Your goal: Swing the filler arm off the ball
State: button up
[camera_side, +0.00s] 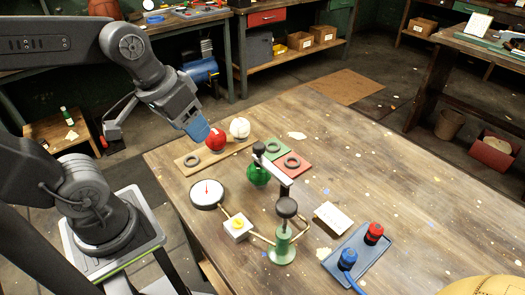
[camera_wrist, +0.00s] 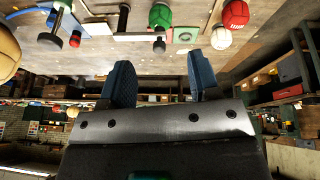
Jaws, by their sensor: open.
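The filler arm (camera_side: 274,168) is a grey bar on a green stand (camera_side: 283,240). Its dark-knobbed end is over the green ball (camera_side: 258,176); I cannot tell whether they touch. A second dark knob (camera_side: 286,207) tops the stand's side. In the wrist view the bar (camera_wrist: 138,37) and green ball (camera_wrist: 160,16) show near the top edge. My gripper (camera_side: 197,131) is left of and apart from the filler arm, near the red ball. Its blue fingers (camera_wrist: 162,82) are apart with nothing between them.
The red ball (camera_side: 215,139) and white ball (camera_side: 239,127) sit on a wooden board. A gauge (camera_side: 207,193), a yellow-button box (camera_side: 237,227), a white card (camera_side: 334,217) and a blue tray (camera_side: 338,264) with red- and blue-topped items surround the stand. The table's right part is mostly clear.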

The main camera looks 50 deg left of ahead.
jog(key=w+a+f+n+g+h, duration=0.35)
jog(key=w+n+h, duration=0.2)
jog(key=n, duration=0.35)
jog(key=n+t+h, duration=0.3)
jog(key=n+h, duration=0.4)
jog(key=n, duration=0.3)
send_near(258, 144)
jog(key=shift+g, duration=0.25)
jog(key=x, duration=1)
jog(key=shift+w, duration=0.2)
grip_shut()
